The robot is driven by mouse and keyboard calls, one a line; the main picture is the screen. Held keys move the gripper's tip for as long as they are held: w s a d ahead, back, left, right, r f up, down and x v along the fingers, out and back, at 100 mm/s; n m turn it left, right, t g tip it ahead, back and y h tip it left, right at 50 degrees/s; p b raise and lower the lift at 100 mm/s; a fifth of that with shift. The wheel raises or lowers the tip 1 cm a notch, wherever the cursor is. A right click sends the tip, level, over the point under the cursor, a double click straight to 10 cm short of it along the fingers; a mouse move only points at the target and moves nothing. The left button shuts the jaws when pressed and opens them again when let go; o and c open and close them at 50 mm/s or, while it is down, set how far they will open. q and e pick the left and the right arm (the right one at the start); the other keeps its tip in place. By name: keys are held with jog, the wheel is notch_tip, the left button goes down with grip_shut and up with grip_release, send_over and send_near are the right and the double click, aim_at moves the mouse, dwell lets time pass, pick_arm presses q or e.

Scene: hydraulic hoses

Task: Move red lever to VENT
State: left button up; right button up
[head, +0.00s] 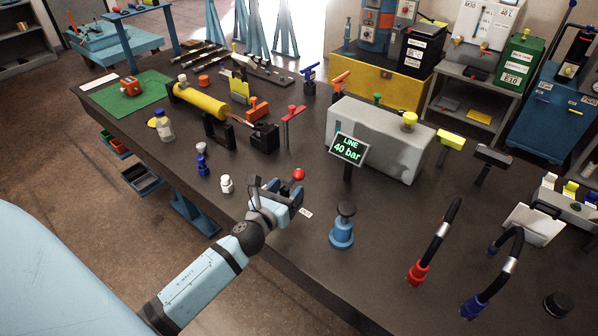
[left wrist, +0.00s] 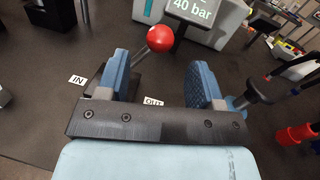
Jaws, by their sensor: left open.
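The red lever shows as a red ball knob (head: 298,174) just beyond my left gripper (head: 283,194) in the head view. In the left wrist view the red ball (left wrist: 160,38) sits on a short grey rod slanting down toward the left finger. My left gripper (left wrist: 160,78) is open, its two blue fingers apart, with the ball just past the fingertips and nearer the left one. The lever's base is mostly hidden by the gripper. An IN label (left wrist: 77,79) and an OUT label (left wrist: 153,101) lie on the table. I see no VENT label. My right gripper is out of view.
A display (head: 348,149) reading LINE 40 bar stands right of the lever, before a grey block (head: 375,135). A blue plunger-like piece (head: 342,229) stands near right. Hoses with red (head: 417,273) and blue (head: 474,306) ends are further right. Small bottles stand left.

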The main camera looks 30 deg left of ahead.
aim_at(295, 179)
pick_arm(q)
jog(key=w, duration=0.6)
jog(key=shift+w+a+p, duration=0.25)
jog(key=shift+p, duration=0.15)
